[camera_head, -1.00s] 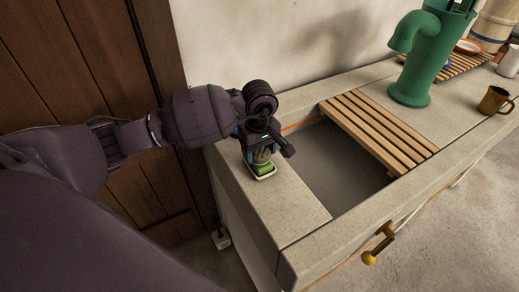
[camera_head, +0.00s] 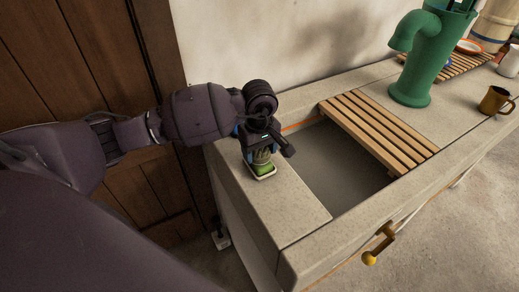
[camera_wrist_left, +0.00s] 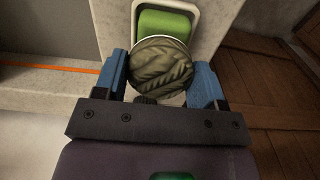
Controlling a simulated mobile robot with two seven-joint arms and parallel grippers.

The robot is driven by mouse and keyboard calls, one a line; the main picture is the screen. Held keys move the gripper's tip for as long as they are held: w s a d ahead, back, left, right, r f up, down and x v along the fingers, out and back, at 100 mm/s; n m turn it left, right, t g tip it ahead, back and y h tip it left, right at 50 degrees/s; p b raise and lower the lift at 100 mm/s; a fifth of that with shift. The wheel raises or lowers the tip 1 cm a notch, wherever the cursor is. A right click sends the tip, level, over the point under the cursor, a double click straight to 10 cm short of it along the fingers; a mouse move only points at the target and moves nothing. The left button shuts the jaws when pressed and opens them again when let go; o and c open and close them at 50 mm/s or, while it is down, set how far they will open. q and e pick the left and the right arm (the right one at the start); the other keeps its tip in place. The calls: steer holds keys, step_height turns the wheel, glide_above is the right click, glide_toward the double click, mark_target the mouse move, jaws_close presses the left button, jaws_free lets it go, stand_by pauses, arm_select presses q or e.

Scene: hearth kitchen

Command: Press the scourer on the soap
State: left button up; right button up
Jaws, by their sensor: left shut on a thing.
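The green soap (camera_head: 263,169) sits in a pale dish (camera_head: 264,176) on the stone ledge left of the basin. It also shows in the left wrist view (camera_wrist_left: 166,24), partly covered by the scourer. The scourer (camera_wrist_left: 160,69) is a round, olive, leaf-textured pad or bundle. My left gripper (camera_wrist_left: 161,75) is shut on it, one blue finger on each side. In the head view the left gripper (camera_head: 262,150) points down over the soap, and the scourer's lower end (camera_head: 262,156) looks to be at the soap. Whether they touch cannot be told for certain. My right gripper is not in view.
A stone sink basin (camera_head: 335,165) lies right of the soap, with a wooden slatted rack (camera_head: 378,132) across it. A green pump (camera_head: 411,75), a mustard mug (camera_head: 495,101) and a second rack (camera_head: 452,66) stand farther right. The wall is close behind.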

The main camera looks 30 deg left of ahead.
arm_select(q)
steer(key=shift+s+f, duration=0.1)
steer(key=shift+f, duration=0.05)
steer(key=shift+r+p, duration=1.5)
steer(key=shift+r, duration=2.1)
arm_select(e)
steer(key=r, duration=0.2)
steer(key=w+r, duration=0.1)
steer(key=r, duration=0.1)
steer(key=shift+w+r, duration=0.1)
